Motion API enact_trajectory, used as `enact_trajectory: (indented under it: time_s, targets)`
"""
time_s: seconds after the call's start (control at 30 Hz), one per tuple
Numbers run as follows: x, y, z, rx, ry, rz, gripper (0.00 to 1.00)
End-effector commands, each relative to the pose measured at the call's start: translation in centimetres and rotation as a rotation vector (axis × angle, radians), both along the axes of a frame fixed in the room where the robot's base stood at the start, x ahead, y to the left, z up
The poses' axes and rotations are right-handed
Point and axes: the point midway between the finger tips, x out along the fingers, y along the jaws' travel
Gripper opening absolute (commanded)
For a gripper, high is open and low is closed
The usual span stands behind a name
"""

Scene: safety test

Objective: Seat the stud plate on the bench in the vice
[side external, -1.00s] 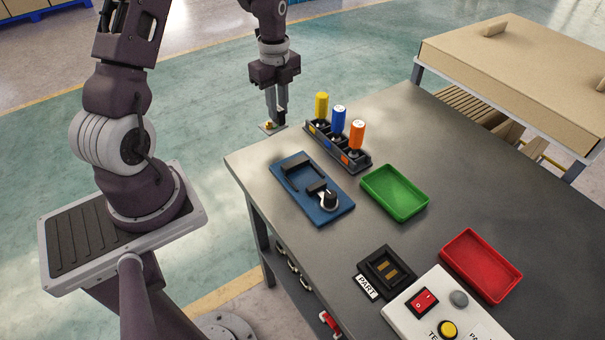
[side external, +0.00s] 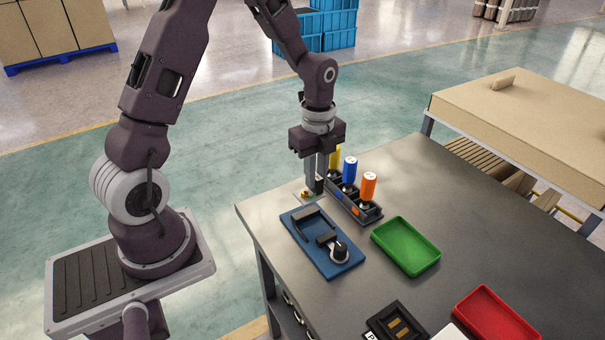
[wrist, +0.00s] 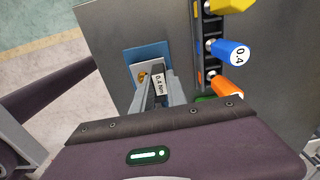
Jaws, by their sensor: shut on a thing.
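The stud plate, a small light plate with a brass-coloured stud (side external: 306,194), is between the fingertips of my gripper (side external: 314,190), which is shut on it. The plate shows in the wrist view (wrist: 141,73), partly hidden by the fingers, in front of the blue vice base. The vice (side external: 326,262) has a blue base, dark jaws and a black knob, and lies on the grey bench (side external: 390,190). My gripper is at the vice's far end; I cannot tell how high the plate is above it. A label reading "0.4 Nm" shows beside the fingers in the wrist view.
A rack (side external: 370,213) with yellow, blue (side external: 350,169) and orange (side external: 368,186) drivers stands close to the right of my gripper. A green tray (side external: 406,247), a red tray (side external: 494,318) and a dark part holder (side external: 398,325) lie further right and nearer.

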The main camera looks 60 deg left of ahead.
Motion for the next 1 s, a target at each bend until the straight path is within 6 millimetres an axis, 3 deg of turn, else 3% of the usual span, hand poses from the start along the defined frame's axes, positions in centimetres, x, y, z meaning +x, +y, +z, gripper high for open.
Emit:
enact_trajectory:
  time_s: [0.03, 0.1, 0.2, 0.7, 1.0]
  targets:
    - [-0.2, -1.8, 0.3, 0.001, 0.0, -0.018, 0.0]
    - [-0.6, -3.5, 0.5, 0.001, -0.001, -0.028, 0.0]
    - [-0.8, -4.6, 0.5, 0.001, 0.0, -0.032, 0.0]
    - [-0.9, -4.7, -4.4, 0.001, 0.002, -0.031, 0.0]
    - [-0.9, -4.7, -4.9, 0.0, 0.0, -0.03, 0.0]
